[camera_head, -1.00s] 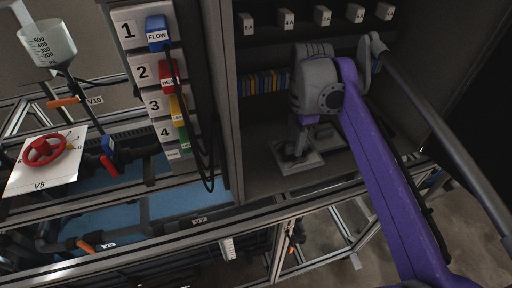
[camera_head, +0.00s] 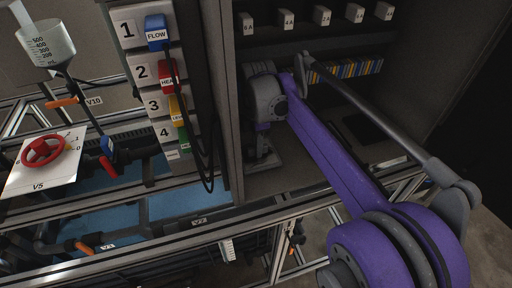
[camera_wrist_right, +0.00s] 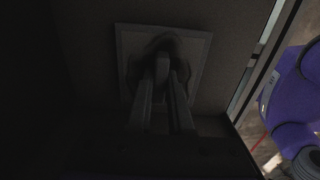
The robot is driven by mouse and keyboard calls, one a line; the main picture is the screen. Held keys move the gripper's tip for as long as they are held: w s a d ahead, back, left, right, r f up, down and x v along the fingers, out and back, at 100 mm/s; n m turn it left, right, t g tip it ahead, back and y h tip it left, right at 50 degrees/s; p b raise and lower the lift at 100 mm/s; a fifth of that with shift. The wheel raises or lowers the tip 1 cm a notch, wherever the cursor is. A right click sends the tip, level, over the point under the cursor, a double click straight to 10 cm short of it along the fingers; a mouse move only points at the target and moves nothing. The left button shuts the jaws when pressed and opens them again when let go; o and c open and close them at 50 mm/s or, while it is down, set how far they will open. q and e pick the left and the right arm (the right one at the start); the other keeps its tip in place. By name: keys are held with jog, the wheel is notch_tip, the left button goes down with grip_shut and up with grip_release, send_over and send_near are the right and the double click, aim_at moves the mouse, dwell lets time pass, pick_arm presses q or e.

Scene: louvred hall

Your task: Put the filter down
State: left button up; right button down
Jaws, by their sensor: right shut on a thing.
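The filter appears to be the flat, pale square piece with a darker raised middle in the right wrist view (camera_wrist_right: 197,55). My right gripper (camera_wrist_right: 162,75) is shut on that raised middle. In the head view, the filter (camera_head: 267,163) is a small grey plate low in the left part of the open cabinet, near its side wall. My right gripper (camera_head: 260,148) is just above it, partly hidden by my wrist. I cannot tell whether the plate touches the cabinet floor. My left gripper is not in view.
The cabinet floor (camera_head: 318,160) is bare to the right of the filter, with a dark flat patch (camera_head: 370,127) farther right. A row of blue and yellow items (camera_head: 345,70) stands at the back. Numbered switches (camera_head: 128,32) with hanging cables are left of the cabinet wall.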

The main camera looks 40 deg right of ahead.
jog(key=shift+w+a+f, duration=0.1)
jog(key=shift+w+f, duration=0.1)
jog(key=shift+f, duration=0.05)
jog(key=shift+f, duration=0.15)
jog(key=c, duration=0.8)
grip_release()
notch_tip(320, 180, up, 12)
jog(key=shift+r+p, duration=0.15)
jog(key=shift+p, duration=0.6)
